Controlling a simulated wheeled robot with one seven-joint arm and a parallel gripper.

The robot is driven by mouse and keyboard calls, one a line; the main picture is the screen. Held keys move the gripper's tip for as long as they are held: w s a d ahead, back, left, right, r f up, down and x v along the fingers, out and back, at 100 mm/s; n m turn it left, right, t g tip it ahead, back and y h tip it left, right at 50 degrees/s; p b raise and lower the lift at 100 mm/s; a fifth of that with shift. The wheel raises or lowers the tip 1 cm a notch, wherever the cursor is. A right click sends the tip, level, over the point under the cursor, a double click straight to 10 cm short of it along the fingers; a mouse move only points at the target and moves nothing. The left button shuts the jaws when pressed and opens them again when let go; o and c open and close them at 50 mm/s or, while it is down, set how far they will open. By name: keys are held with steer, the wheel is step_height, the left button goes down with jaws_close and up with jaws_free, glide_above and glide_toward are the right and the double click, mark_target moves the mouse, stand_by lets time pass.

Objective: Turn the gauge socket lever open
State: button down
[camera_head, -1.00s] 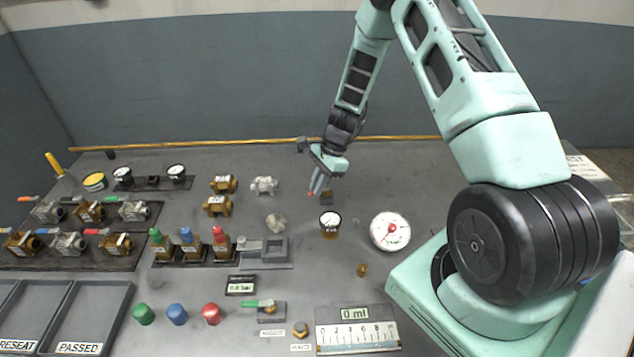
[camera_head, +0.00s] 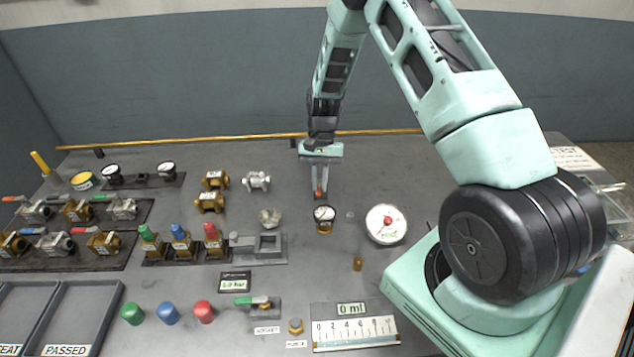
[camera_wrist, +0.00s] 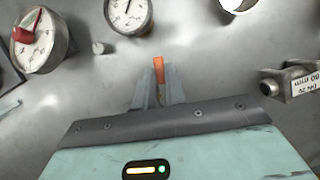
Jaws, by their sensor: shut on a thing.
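The orange lever (camera_wrist: 159,70) shows between my fingertips in the wrist view and points away from the palm. In the head view the orange bit (camera_head: 319,191) shows at the tip of my gripper (camera_head: 320,186), just behind a small brass-based gauge (camera_head: 324,214). My gripper is shut on the lever; it also shows in the wrist view (camera_wrist: 158,88). I cannot tell how far the lever is turned.
A large white gauge with a red centre (camera_head: 386,224) stands right of the small gauge. Brass and silver valves (camera_head: 209,202) stand to the left. A small display (camera_head: 235,283) and a ruler plate (camera_head: 354,330) lie nearer. The table behind my gripper is clear.

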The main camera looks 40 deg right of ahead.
steer(key=shift+s+d+n+h, duration=0.15)
steer(key=shift+n+h, duration=0.25)
steer(key=shift+n, duration=0.7)
steer(key=shift+d, duration=0.1)
steer(key=c, duration=1.5)
jaws_free()
steer(key=shift+o, duration=0.2)
steer(key=b+v, duration=0.4)
steer(key=v, duration=1.3)
steer(key=shift+w, duration=0.45)
